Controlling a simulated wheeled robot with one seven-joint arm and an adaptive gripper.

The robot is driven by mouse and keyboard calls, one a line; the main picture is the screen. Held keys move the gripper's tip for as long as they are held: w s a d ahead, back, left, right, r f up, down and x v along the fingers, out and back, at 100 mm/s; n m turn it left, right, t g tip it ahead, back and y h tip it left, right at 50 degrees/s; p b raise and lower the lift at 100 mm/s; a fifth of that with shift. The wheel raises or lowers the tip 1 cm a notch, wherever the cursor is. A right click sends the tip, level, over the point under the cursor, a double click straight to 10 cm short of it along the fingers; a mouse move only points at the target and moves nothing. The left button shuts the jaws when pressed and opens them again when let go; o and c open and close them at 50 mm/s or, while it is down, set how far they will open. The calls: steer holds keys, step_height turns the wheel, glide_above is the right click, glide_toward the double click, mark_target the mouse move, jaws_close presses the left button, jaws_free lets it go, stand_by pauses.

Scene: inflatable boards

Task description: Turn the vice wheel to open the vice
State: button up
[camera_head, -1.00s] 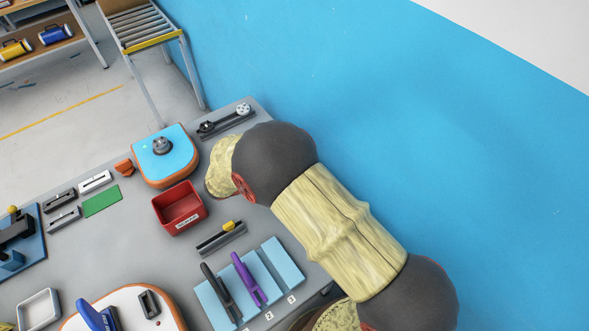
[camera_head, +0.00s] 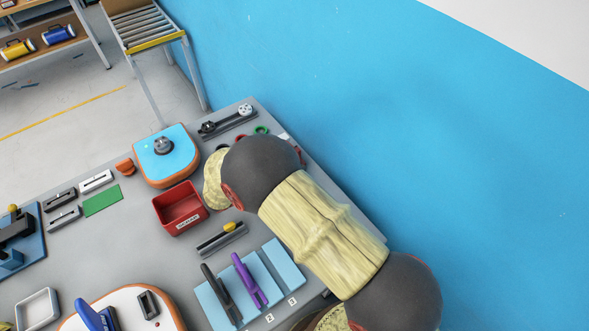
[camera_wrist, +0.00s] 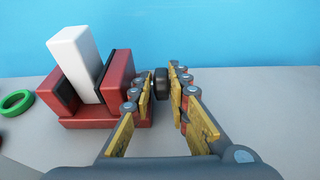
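The vice (camera_wrist: 88,122) is red with dark jaw faces and stands at the left in the wrist view. A white block (camera_wrist: 75,62) stands upright between its jaws. The black vice wheel (camera_wrist: 161,83) is at the vice's right side, between and just beyond my fingertips. My gripper (camera_wrist: 163,90) is open, with one finger on each side of the wheel; I cannot tell whether either touches it. In the head view my arm hides the gripper, the wheel and most of the vice.
A green ring (camera_wrist: 15,103) lies left of the vice, near the blue wall (camera_wrist: 220,35). A red bin (camera_head: 180,208), a blue-topped stand (camera_head: 165,155) and a dark rail fixture (camera_head: 228,122) stand on the grey table (camera_head: 120,235) beside my arm.

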steer(key=shift+o, duration=0.4)
steer(key=v, duration=1.2)
steer(key=s+d+r+m+g+y, duration=0.2)
steer(key=d+r+m+g, duration=0.1)
steer(key=d+r+m, duration=0.5)
steer(key=s+d+r+m+g+y, duration=0.35)
steer(key=d+r, duration=0.25)
steer(key=d, duration=0.4)
steer(key=s+d+r+m+t+y, duration=0.2)
steer(key=s+d+r+m+y, duration=0.1)
steer(key=s+m, duration=0.3)
steer(key=s+d+r+m+t+y, duration=0.2)
steer(key=s+d+r+m, duration=0.4)
steer(key=s, duration=0.3)
steer(key=shift+s+d+r+m+y, duration=0.2)
steer(key=shift+s+r+m+y, duration=0.1)
steer(key=shift+m+y, duration=0.45)
